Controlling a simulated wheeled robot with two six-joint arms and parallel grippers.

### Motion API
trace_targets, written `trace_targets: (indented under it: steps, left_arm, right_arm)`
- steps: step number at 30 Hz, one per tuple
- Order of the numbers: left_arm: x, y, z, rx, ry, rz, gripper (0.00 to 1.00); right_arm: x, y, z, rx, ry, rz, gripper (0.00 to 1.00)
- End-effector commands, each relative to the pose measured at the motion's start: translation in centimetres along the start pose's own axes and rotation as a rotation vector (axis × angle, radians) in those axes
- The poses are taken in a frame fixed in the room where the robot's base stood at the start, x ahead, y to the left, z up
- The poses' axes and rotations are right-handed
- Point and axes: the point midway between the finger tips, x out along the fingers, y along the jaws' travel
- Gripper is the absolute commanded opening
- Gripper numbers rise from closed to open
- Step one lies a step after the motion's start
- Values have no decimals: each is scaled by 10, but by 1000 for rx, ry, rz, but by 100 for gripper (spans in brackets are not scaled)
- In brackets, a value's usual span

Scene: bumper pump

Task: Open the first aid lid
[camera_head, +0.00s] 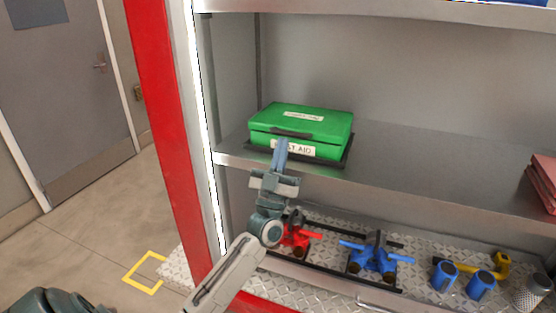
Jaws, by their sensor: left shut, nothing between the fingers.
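The green first aid box (265,138) sits on the middle shelf in a dark tray (338,163). Its lid (325,123) lies closed, with a white label on top and a dark handle (291,133) along the front edge. My right gripper is not in view.
The shelf (420,165) right of the box is clear up to a red object (543,181) at the far right. Below are red (299,236) and blue (376,255) fittings and blue cylinders (444,275). A red post (168,110) stands at left.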

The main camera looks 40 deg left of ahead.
Motion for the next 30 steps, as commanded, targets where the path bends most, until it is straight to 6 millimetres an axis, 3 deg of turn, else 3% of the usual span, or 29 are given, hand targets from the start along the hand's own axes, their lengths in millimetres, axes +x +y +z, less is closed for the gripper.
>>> trace_targets:
  steps: [16,30]
  left_arm:
    - [8,0,-2,0,0,0,0]
    - [60,0,-29,0,0,0,0]
  right_arm:
    - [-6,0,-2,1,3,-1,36]
    - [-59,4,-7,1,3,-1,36]
